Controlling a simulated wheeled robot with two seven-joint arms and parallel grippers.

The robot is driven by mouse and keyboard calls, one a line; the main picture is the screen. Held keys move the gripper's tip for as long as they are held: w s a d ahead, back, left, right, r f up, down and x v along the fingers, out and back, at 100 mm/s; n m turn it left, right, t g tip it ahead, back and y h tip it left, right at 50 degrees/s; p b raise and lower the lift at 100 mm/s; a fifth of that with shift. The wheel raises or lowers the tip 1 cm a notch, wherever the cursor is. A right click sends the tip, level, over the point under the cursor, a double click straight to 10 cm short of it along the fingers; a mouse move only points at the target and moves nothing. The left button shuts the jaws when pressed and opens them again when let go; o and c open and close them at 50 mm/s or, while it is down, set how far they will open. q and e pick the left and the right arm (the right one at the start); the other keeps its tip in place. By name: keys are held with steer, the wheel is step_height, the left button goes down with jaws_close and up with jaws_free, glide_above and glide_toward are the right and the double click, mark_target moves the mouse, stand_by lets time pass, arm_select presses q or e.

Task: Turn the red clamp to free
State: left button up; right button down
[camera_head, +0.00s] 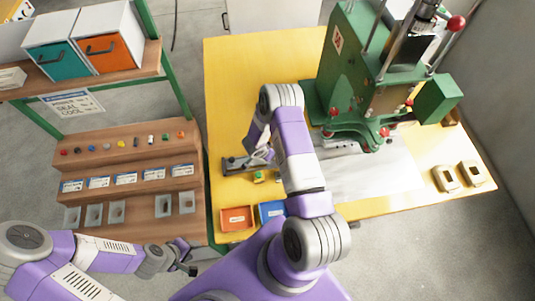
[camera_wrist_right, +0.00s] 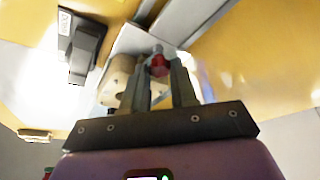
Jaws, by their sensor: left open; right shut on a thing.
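The red clamp (camera_wrist_right: 157,66) shows in the right wrist view as a small red piece between the fingertips of my right gripper (camera_wrist_right: 158,80), which is shut on it. In the head view my right gripper (camera_head: 262,156) is low over the left side of the yellow table, at a dark grey fixture (camera_head: 236,164). There my arm hides the clamp, and its turn angle cannot be told. My left gripper (camera_head: 187,262) is open and empty, low at the front, below the wooden rack and away from the table.
A green press (camera_head: 350,75) with red knobs stands at the table's back right. An orange bin (camera_head: 237,218) and a blue bin (camera_head: 271,211) sit at the table's front edge. Two beige parts (camera_head: 446,178) lie at right. A stepped wooden rack (camera_head: 130,180) stands at left.

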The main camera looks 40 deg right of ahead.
steer(key=m+g, duration=0.1)
steer(key=m, duration=0.2)
steer(key=shift+w, duration=0.2)
steer(key=m+g, duration=0.1)
steer(key=m, duration=0.1)
steer(key=shift+w+m+b, duration=0.1)
steer(key=shift+m+b, duration=0.2)
steer(key=shift+b, duration=0.1)
steer(key=m+g+b, duration=0.1)
steer(key=m, duration=0.1)
steer(key=m+g+b, duration=0.1)
steer(key=m, duration=0.2)
steer(key=shift+w+d+f+y, duration=0.1)
steer(key=shift+w+y, duration=0.1)
steer(key=shift+y, duration=0.2)
steer(key=shift+w+d+m+g+y+b, duration=0.1)
steer(key=shift+m+g+y+b, duration=0.35)
steer(key=shift+m, duration=0.8)
steer(key=shift+d+m+g+y+b, duration=0.1)
steer(key=shift+m+y+b, duration=0.15)
steer(key=shift+m+b, duration=0.75)
steer(key=shift+m, duration=0.45)
steer(key=shift+p, duration=0.3)
steer(key=c, duration=1.2)
jaws_free()
steer(key=shift+o, duration=0.2)
